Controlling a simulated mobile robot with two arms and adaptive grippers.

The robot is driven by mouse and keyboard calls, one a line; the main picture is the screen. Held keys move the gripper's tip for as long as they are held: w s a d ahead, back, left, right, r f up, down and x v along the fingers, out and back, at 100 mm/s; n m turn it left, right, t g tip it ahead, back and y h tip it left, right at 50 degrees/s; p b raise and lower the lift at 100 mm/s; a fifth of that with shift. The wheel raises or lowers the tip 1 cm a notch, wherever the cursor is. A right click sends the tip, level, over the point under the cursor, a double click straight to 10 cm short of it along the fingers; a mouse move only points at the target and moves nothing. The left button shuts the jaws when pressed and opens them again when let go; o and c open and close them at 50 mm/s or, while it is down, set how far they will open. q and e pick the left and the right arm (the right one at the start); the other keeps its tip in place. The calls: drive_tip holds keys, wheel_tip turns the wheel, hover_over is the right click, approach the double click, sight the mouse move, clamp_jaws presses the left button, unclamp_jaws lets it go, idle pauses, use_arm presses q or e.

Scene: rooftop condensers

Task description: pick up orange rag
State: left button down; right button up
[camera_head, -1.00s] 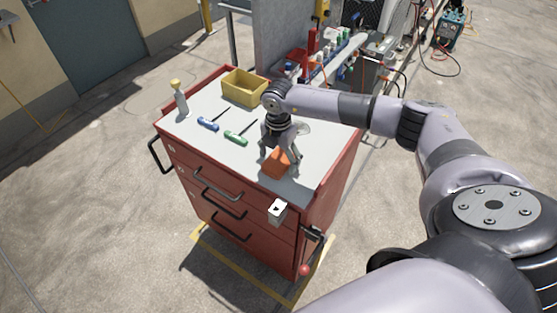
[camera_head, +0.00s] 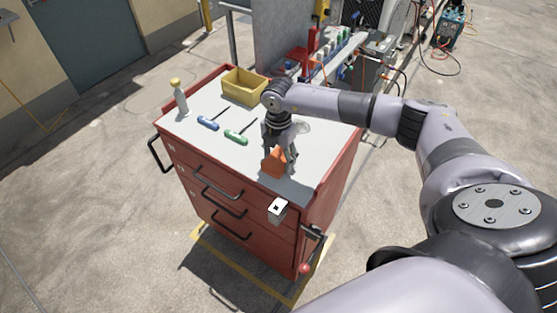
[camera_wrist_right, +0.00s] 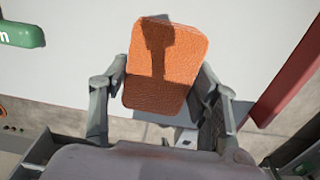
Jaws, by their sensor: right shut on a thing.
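The orange rag (camera_head: 273,162) is a folded block near the front edge of the red cabinet's grey top. In the right wrist view the rag (camera_wrist_right: 165,65) stands between the two fingers, with a dark shadow across its face. My right gripper (camera_head: 279,154) points down over the rag and is shut on it. In the right wrist view its fingers (camera_wrist_right: 163,90) press in on both sides of the rag. I cannot tell whether the rag touches the top. My left gripper is not in view.
On the cabinet top (camera_head: 200,95) are a yellow bin (camera_head: 244,87), a spray bottle (camera_head: 180,98), a blue screwdriver (camera_head: 208,123) and a green screwdriver (camera_head: 236,137). A small white box (camera_head: 278,210) is at the cabinet's front. Concrete floor lies around.

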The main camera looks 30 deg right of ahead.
sight(279, 159)
drive_tip(key=shift+r, duration=0.15)
wheel_tip(279, 159, up, 20)
drive_tip(key=b, duration=0.3)
drive_tip(key=shift+b, duration=0.4)
